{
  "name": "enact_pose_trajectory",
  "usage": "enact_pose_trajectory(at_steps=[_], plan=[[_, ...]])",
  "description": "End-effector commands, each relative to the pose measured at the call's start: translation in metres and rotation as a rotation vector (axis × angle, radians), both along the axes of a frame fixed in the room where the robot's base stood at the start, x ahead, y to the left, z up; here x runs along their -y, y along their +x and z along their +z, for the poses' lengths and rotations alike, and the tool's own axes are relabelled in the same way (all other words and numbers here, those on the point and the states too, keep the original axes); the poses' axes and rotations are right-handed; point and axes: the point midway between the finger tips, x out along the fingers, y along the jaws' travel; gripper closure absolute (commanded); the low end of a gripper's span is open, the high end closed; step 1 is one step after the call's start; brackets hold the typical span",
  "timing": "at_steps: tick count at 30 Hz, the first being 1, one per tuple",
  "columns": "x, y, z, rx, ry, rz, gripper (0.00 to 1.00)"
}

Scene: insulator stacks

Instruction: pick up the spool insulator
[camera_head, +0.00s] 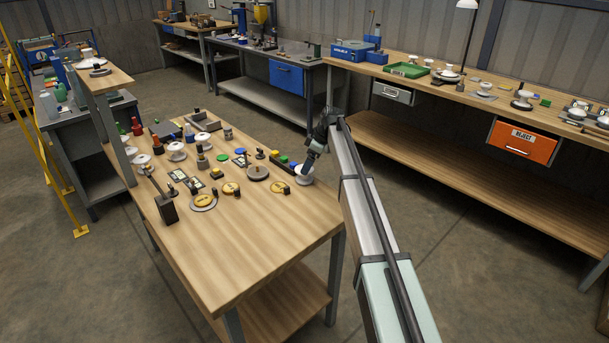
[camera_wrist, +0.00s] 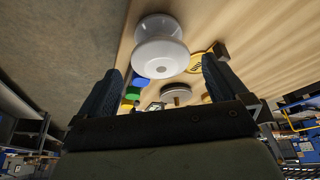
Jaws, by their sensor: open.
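A white, glossy spool insulator (camera_wrist: 160,47) stands on the wooden table near its edge and shows between and beyond my fingers in the wrist view. In the head view the spool insulator (camera_head: 304,177) is at the table's right edge, partly covered by my gripper. My gripper (camera_wrist: 160,82) is open, with one dark finger on each side of the view and nothing held between them. In the head view my gripper (camera_head: 309,160) is at the spool insulator; whether it touches cannot be told.
A yellow round disc (camera_head: 279,187) lies left of the insulator, and a grey disc with a dark post (camera_head: 257,172) is near it. Green, blue and yellow pieces crowd the table's far part. The table's front (camera_head: 265,245) is bare. A workbench (camera_head: 430,110) stands behind.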

Motion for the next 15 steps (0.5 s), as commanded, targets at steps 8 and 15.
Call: enact_pose_trajectory(at_steps=[8,15], plan=[[-0.012,0.002,-0.027,-0.001,-0.001,0.0,0.0],[-0.019,0.003,-0.045,0.001,0.0,-0.001,0.0]])
